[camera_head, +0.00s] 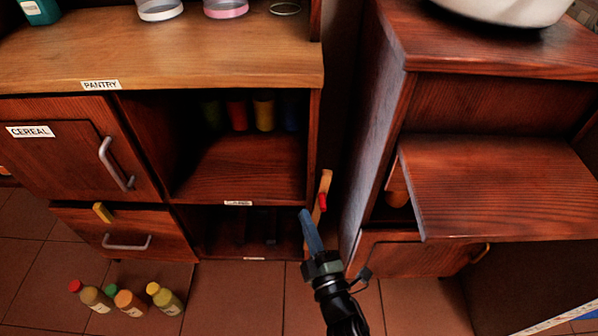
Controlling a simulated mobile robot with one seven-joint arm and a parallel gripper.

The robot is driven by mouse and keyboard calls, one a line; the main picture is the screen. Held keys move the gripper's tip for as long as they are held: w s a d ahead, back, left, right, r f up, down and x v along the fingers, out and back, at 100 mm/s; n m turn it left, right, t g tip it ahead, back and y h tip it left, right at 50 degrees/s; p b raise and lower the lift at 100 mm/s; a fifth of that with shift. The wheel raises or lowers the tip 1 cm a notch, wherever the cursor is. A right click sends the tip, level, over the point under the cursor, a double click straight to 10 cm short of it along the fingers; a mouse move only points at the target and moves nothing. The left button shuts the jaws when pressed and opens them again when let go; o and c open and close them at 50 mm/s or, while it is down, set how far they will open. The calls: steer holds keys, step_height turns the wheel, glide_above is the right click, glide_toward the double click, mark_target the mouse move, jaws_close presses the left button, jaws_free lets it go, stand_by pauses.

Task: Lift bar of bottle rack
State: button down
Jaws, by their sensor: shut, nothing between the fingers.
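My gripper (306,215) points up and away from me, its blue fingers close together with nothing seen between them. It is in front of the right end of the low pantry shelving. Just right of its fingertips is a narrow light-wood bar (326,182) with a red piece (322,202) on it, upright at the side of the cabinet. The bar's lower part is partly hidden by my fingers, and I cannot tell whether they touch it. I cannot clearly make out a bottle rack; the lower open compartment (215,228) is very dark.
Several bottles (128,303) stand on the tiled floor at lower left. Coloured containers (237,115) stand in the dark upper compartment. A cabinet with a projecting wood panel (500,185) is on the right. A narrow gap separates the cabinets.

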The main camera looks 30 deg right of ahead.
steer(key=r+p+v, duration=0.1)
steer(key=v, duration=0.5)
steer(key=shift+s+a+f, duration=0.25)
steer(key=shift+s+f, duration=0.05)
steer(key=shift+s, duration=0.1)
